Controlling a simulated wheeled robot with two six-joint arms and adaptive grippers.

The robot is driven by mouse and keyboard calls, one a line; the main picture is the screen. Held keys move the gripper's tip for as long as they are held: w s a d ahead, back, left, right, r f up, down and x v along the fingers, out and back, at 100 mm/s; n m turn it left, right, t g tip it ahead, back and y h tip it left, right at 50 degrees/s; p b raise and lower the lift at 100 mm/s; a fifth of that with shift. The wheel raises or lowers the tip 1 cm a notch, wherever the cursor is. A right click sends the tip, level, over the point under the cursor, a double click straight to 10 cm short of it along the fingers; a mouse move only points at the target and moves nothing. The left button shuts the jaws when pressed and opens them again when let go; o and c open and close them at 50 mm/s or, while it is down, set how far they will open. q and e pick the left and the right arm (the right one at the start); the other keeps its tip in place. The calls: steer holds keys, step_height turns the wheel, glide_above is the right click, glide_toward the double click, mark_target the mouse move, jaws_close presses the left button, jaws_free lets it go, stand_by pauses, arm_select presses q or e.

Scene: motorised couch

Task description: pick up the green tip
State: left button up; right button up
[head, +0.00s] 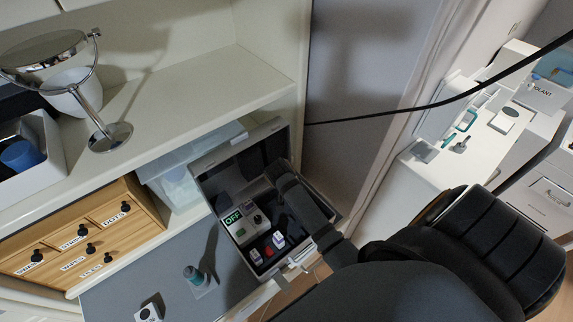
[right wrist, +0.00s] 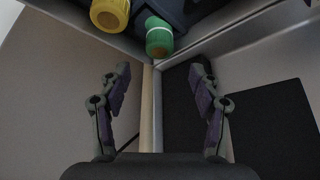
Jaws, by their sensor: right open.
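The green tip (right wrist: 158,38) is a short green cylinder with a pale band, at the top centre of the right wrist view. It sits against a dark part at the upper edge. My right gripper (right wrist: 161,72) is open and empty, with its fingers apart below the green tip and not touching it. In the head view my right arm reaches from the lower right over an open grey case (head: 212,180), and the green tip cannot be made out there. My left gripper is not in view.
A yellow tip (right wrist: 110,14) is left of the green one. In the case is a device with a green OFF display (head: 233,218). A wooden drawer box (head: 135,222) stands left, with a mirror (head: 42,50) on the shelf above. A black cable (head: 420,107) hangs across the right.

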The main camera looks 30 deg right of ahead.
steer(key=shift+w+d+f, duration=0.15)
steer(key=shift+w+f, duration=0.1)
steer(key=shift+f, duration=0.1)
steer(key=shift+p+x, duration=0.65)
steer(key=shift+x, duration=0.3)
steer(key=x, duration=0.2)
steer(key=shift+s+d+f, duration=0.1)
steer(key=shift+f, duration=0.2)
steer(key=shift+w+d+f, duration=0.1)
steer(key=shift+w+f, duration=0.1)
steer(key=shift+f, duration=0.2)
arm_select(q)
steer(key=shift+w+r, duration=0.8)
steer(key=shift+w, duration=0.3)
arm_select(e)
steer(key=c, duration=1)
